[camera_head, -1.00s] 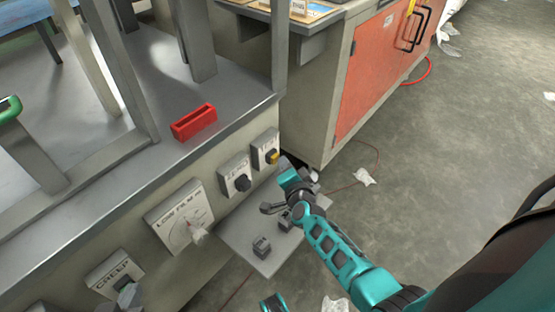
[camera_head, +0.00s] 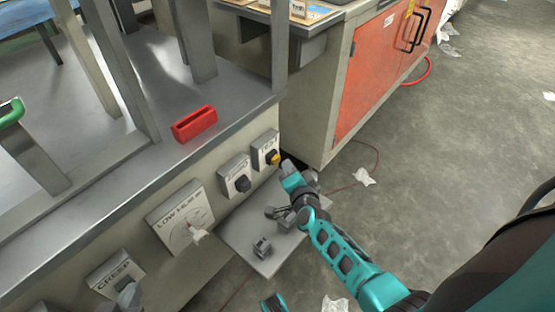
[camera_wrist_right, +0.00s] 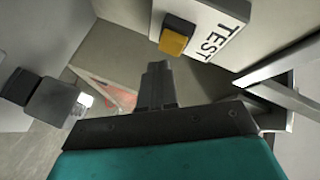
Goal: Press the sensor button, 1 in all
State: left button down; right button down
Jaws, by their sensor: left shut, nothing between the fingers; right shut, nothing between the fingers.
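A yellow button (camera_head: 274,158) sits on a small light panel at the right end of the bench front. In the right wrist view the yellow button (camera_wrist_right: 174,40) stands out from a dark base on a panel marked TEST (camera_wrist_right: 205,28). My right gripper (camera_wrist_right: 158,68) is shut and empty, its tips just below the button in that picture; I cannot tell whether they touch it. In the head view the right gripper (camera_head: 287,164) is small beside that panel. My left gripper's fingers are not in view; a teal part of mine shows at the bottom edge.
A panel with a black knob (camera_head: 242,184) and a larger LOW panel with a pale handle (camera_head: 199,232) are further left on the bench front. A red holder (camera_head: 194,123) is on the bench top. An orange-doored cabinet (camera_head: 380,70) stands behind. Floor to the right is mostly clear.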

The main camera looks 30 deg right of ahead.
pick_arm(q)
jog(key=shift+r+p, duration=0.5)
jog(key=shift+p, duration=0.05)
pick_arm(e)
jog(key=shift+s+d, duration=0.3)
jog(key=shift+s, duration=0.45)
jog(key=shift+s+d, duration=0.35)
jog(key=shift+s, duration=0.45)
jog(key=shift+s+d, duration=0.3)
jog(key=shift+s, duration=0.45)
